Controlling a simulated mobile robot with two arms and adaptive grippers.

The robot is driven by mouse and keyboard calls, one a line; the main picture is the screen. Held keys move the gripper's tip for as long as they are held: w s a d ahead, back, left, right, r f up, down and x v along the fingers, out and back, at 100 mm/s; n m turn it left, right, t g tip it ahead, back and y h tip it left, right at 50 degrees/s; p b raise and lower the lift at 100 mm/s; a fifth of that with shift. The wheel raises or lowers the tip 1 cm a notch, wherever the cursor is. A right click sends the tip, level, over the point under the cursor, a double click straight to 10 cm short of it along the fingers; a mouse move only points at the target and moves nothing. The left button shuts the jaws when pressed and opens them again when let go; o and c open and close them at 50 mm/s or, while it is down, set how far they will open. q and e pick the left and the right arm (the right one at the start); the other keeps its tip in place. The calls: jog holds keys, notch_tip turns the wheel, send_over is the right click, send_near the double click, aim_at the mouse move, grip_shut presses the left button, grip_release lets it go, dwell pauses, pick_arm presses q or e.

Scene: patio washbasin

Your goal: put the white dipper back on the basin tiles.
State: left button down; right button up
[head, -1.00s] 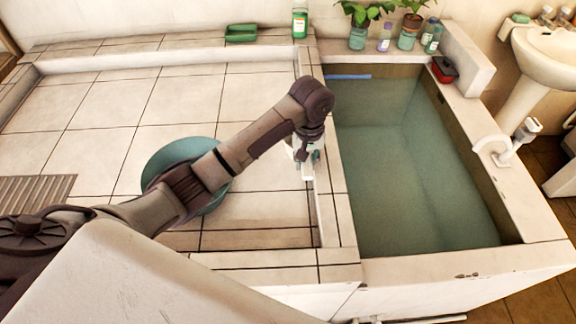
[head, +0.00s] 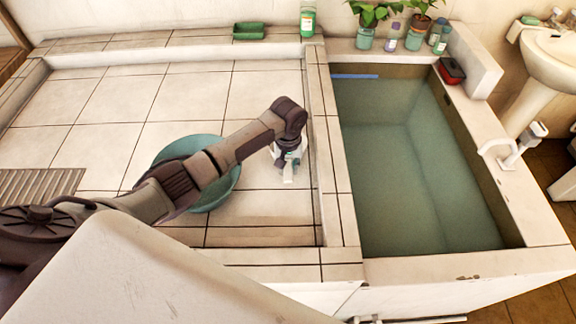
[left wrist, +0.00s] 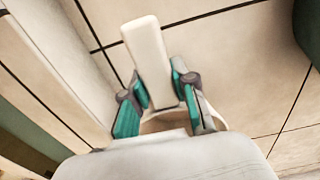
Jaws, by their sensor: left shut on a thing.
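My left gripper (head: 288,168) is over the sunken tiled floor, left of the basin's tiled rim (head: 335,180). In the left wrist view its teal-padded fingers (left wrist: 160,103) are closed on the white dipper (left wrist: 148,50), around its flat handle. Part of a pale rounded rim shows below the fingers; the rest of the dipper is hidden by the gripper. In the head view, only a small white bit shows under the gripper. The dipper appears held above the tiles, though the exact height is hard to tell. The right gripper does not show.
The basin (head: 400,160) holds greenish water. A teal bowl (head: 225,190) is partly behind my left arm. A green dish (head: 249,31), a green bottle (head: 307,20), potted plants (head: 366,38) and a red box (head: 452,70) stand on ledges. A white tap (head: 497,148) is on the right rim.

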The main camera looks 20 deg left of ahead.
pick_arm(q)
jog(key=shift+f, duration=0.15)
jog(key=c, duration=0.9)
grip_release()
notch_tip(320, 180, up, 12)
jog(key=shift+s+r, duration=0.15)
jog(key=shift+r, duration=0.05)
